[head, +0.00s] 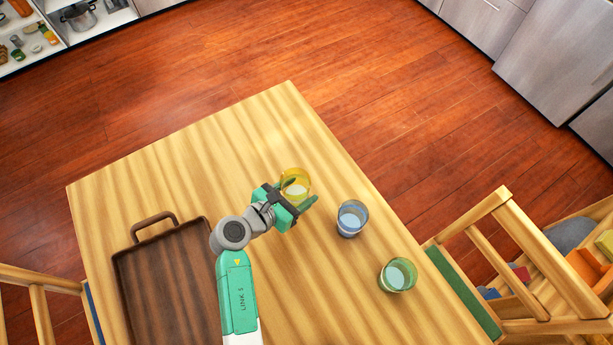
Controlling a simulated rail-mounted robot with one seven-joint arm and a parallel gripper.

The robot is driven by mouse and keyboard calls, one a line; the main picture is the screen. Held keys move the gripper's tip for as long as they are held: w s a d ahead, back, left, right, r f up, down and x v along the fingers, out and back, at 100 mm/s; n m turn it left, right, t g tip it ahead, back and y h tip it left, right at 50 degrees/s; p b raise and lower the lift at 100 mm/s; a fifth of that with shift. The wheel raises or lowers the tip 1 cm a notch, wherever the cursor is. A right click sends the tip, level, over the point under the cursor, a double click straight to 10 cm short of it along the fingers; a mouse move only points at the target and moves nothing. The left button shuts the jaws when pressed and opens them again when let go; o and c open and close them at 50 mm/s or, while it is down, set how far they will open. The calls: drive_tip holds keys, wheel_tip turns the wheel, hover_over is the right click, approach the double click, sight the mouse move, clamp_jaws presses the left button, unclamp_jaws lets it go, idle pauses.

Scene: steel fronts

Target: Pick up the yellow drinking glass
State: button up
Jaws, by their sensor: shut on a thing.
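The yellow drinking glass (296,182) is see-through and stands out at the middle of the table in the head view. My gripper (297,195) is shut on it, with its green fingers at the glass's near side and right side. The gripper's dark body hides part of the glass's lower left. I cannot tell from this view whether the glass's base touches the table.
A blue glass (352,217) stands close to the right of my gripper, and a green glass (397,275) stands farther right and nearer. A brown tray (128,262) with a handle lies at the left. Wooden chairs (480,220) flank the wooden table (240,135). Its far part is clear.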

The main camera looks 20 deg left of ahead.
drive_tip(key=shift+s+a+r, duration=0.15)
drive_tip(key=shift+s, duration=1.1)
drive_tip(key=shift+s+a+r, duration=0.1)
drive_tip(key=shift+s, duration=1.2)
drive_tip(key=shift+s+a+r, duration=0.15)
drive_tip(key=shift+s, duration=1.1)
